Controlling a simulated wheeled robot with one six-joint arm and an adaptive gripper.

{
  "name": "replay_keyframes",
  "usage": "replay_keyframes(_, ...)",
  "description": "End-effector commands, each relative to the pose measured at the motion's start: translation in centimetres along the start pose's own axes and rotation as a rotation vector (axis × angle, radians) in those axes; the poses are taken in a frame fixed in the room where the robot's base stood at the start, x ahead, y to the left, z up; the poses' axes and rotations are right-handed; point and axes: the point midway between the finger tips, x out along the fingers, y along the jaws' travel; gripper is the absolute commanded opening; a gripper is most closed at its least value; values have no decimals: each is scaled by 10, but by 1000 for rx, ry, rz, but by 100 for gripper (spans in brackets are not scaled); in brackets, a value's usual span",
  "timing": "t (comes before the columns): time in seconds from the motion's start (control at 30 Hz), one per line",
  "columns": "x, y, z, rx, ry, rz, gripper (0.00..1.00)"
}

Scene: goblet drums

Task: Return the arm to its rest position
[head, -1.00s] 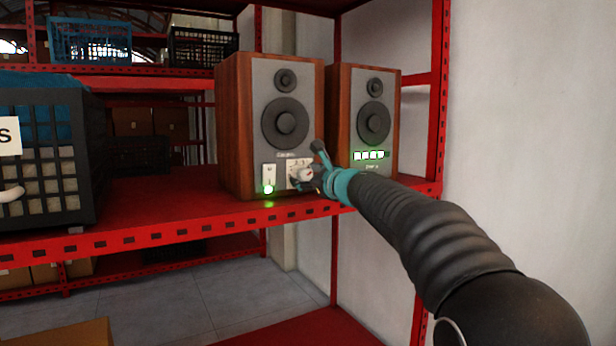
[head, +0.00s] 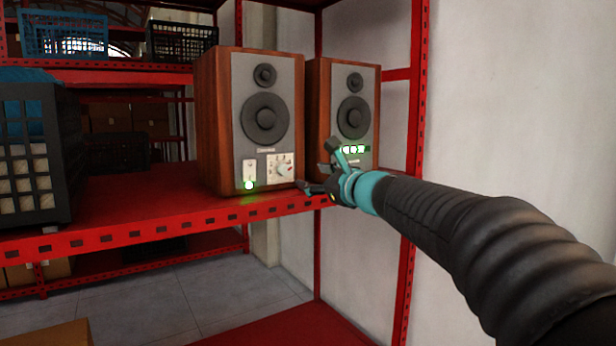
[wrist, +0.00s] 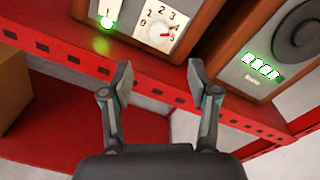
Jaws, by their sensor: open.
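My gripper (head: 318,168) is open and empty in the head view, in front of the red shelf edge and the right part of the speakers. In the wrist view, its two fingers (wrist: 160,80) stand apart with nothing between them. The left wooden speaker (head: 250,120) stands on the shelf. Its control plate has a dial (head: 284,170) and a switch with a lit green light (head: 249,184). The dial also shows in the wrist view (wrist: 158,28), clear of the fingers. My arm partly hides the lower part of the right speaker (head: 352,110).
The red shelf (head: 130,218) has a perforated front edge close to my gripper. A dark crate (head: 35,160) stands at the left. A red upright (head: 418,130) and a white wall (head: 510,100) are at the right. Open space lies in front of the shelf.

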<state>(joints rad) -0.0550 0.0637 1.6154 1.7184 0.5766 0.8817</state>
Motion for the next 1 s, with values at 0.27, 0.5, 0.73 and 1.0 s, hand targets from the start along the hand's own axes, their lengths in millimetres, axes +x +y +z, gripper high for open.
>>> replay_keyframes(0.27,-2,0,0,0,0,0,60)
replay_keyframes(0.5,-2,2,1,-74,-4,10,60)
replay_keyframes(0.73,-13,62,-59,-493,99,233,60)
replay_keyframes(1.0,-102,147,-126,-1047,181,639,60)
